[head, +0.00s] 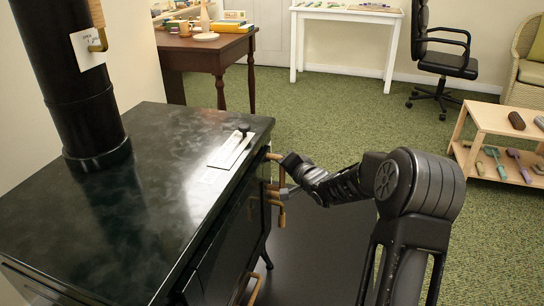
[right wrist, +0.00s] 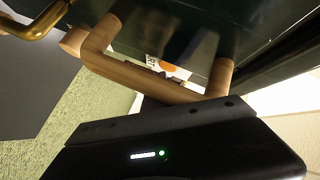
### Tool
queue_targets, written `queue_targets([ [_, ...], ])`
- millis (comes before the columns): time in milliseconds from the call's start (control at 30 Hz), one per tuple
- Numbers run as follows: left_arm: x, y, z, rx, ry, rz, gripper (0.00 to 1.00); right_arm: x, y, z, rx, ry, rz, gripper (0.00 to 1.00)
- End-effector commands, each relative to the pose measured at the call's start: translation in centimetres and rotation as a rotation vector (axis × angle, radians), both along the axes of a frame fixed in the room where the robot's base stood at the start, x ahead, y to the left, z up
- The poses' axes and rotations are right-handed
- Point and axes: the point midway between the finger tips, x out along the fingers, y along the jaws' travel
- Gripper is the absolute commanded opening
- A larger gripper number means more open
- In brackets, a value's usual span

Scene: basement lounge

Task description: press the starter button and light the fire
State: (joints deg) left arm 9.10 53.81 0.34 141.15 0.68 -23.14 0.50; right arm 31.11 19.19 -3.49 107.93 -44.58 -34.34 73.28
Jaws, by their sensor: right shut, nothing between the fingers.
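A dark green-black stove (head: 130,215) with a black flue pipe (head: 85,120) fills the left of the head view. Tan handles (head: 278,205) stick out from its right side. In the right wrist view, a wooden bar handle (right wrist: 150,78) crosses the stove's dark face. Behind it, a round orange spot (right wrist: 165,66), perhaps the starter button, sits on a white label, partly covered by the bar. My right gripper (head: 284,192) is shut and empty, close beside the handles; I cannot tell whether it touches them. My left gripper is out of view.
A white plate with a dark knob (head: 232,150) lies on the stove top. A brass handle (right wrist: 40,20) is at upper left in the wrist view. A wooden table (head: 205,50), an office chair (head: 445,55) and a low shelf (head: 500,135) stand around open green carpet.

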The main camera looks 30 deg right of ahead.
Motion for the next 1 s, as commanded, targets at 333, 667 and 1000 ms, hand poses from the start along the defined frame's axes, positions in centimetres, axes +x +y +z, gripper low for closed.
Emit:
queue_targets([
  [333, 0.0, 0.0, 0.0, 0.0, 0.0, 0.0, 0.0, 0.5, 1.7, -0.1, 0.005, 0.0, 0.033, 0.0],
  [667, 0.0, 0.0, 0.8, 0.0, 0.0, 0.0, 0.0, -0.5, 1.6, 0.0, 0.005, -0.001, 0.033, 0.0],
  [1000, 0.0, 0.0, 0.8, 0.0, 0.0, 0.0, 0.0, -0.6, 1.4, 0.1, 0.004, -0.003, 0.032, 0.0],
])
